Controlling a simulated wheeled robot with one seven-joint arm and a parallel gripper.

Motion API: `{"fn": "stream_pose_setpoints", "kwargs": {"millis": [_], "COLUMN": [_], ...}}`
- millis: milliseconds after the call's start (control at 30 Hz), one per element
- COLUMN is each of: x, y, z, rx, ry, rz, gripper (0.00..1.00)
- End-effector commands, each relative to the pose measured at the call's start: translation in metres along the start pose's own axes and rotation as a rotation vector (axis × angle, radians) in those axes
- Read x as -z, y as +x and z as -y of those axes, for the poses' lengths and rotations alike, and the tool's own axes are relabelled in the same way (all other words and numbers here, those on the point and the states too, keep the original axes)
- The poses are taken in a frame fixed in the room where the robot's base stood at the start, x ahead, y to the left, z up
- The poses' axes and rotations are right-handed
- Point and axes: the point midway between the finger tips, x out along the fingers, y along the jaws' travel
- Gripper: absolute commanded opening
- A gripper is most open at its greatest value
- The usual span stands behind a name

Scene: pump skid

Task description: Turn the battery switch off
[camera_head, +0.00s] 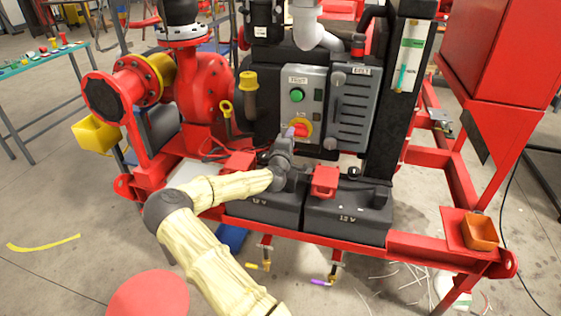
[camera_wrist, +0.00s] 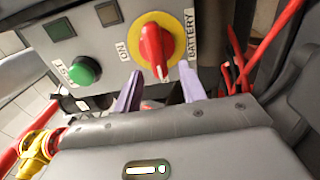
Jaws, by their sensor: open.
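The battery switch is a red rotary handle (camera_wrist: 154,48) on a round yellow plate (camera_wrist: 176,36), set in a grey panel. In the wrist view its handle stands nearly upright, with a pale mark at its lower end. An ON label (camera_wrist: 122,51) is on its left and a BATTERY label (camera_wrist: 188,68) on its right. My gripper (camera_wrist: 159,88) is open, its two pale purple fingers just below the handle, one to each side, apart from it in the picture. In the head view my gripper (camera_head: 289,134) partly covers the switch (camera_head: 303,128).
A green button (camera_wrist: 85,70) sits left of the switch; it also shows above the switch in the head view (camera_head: 297,95). Two black batteries (camera_head: 347,212) with red terminal covers (camera_head: 325,181) stand below. A grey louvred cover (camera_head: 349,112) is to the right, a red pump (camera_head: 205,95) to the left.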

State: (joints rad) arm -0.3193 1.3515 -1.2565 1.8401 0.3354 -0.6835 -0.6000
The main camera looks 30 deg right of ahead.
Motion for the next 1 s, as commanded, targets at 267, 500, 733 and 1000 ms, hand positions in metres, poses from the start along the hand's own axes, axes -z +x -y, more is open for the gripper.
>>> {"fn": "stream_pose_setpoints", "kwargs": {"millis": [267,500,733,1000], "x": [0.001,0.002,0.001,0.001], "y": [-0.050,-0.096,-0.135,-0.145], "z": [0.001,0.000,0.000,0.000], "rx": [0.001,0.000,-0.001,-0.001], "ry": [0.000,0.000,-0.001,-0.001], "rz": [-0.001,-0.003,-0.003,-0.002], "gripper": [0.41,0.41,0.41,0.41]}}
